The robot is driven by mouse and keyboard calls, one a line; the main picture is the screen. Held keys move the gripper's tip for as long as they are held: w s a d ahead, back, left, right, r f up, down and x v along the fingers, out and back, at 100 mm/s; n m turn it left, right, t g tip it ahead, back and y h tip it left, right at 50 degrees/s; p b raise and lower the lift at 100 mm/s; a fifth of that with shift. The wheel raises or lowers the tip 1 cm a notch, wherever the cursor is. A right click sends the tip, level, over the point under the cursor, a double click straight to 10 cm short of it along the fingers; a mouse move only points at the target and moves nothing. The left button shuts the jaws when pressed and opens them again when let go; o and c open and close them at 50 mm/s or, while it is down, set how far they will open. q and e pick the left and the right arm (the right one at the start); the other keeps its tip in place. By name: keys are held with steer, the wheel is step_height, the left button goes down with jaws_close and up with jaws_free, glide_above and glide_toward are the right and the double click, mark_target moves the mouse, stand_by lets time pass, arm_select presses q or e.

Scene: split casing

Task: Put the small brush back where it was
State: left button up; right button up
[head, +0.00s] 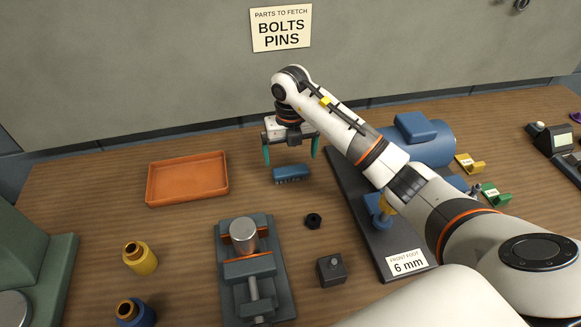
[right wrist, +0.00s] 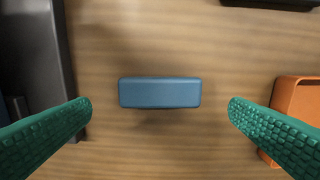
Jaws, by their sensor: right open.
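The small brush (head: 291,174) is a blue block with dark bristles on its underside. It lies on the wooden table between the orange tray and the dark base plate. In the right wrist view the brush (right wrist: 160,92) shows its plain blue back, centred between the fingers and touching neither. My right gripper (head: 291,155) is open and empty above the brush, with its green fingertips (right wrist: 160,112) spread wide on either side. My left gripper is not in view.
An orange tray (head: 188,196) is to the left. The dark base plate (head: 408,252) with blue machine parts is to the right. A vise (head: 256,268), black nut (head: 313,220), dark block (head: 331,270) and yellow bottle (head: 139,257) stand nearer. Bare table surrounds the brush.

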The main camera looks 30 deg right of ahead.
mark_target(291, 169)
step_height(291, 169, up, 6)
steer(key=shift+f, duration=0.25)
stand_by(0.4)
